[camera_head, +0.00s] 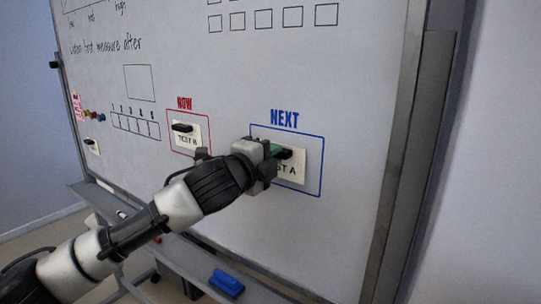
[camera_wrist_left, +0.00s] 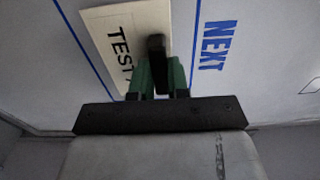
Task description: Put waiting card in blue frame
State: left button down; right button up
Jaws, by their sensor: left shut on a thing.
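A white card reading "TEST A", its first letters partly covered (camera_head: 297,171), lies at the whiteboard inside the blue frame (camera_head: 322,172) under the word "NEXT". My left gripper (camera_head: 280,151) is shut on the black handle (camera_wrist_left: 157,48) of this card. In the left wrist view the card (camera_wrist_left: 112,22) appears tilted, with its lettering partly hidden by the green fingers. Part of the blue frame (camera_wrist_left: 82,45) runs beside the card there. Whether the card's back touches the board cannot be told. My right gripper is not in view.
A "TEST B" card (camera_head: 188,139) with a black handle sits in the red "NOW" frame (camera_head: 209,124). Another small card (camera_head: 92,148) is at the board's left edge. A blue eraser-like object (camera_head: 227,282) lies below the board. The board right of the blue frame is clear.

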pick_arm(q)
jog(key=shift+w+d, duration=0.3)
jog(key=shift+w, duration=0.05)
dwell(0.5)
jog(key=c, duration=0.6)
grip_release()
jog(key=v, duration=0.7)
jog(key=shift+a+p, duration=0.1)
jog(key=shift+p, duration=0.2)
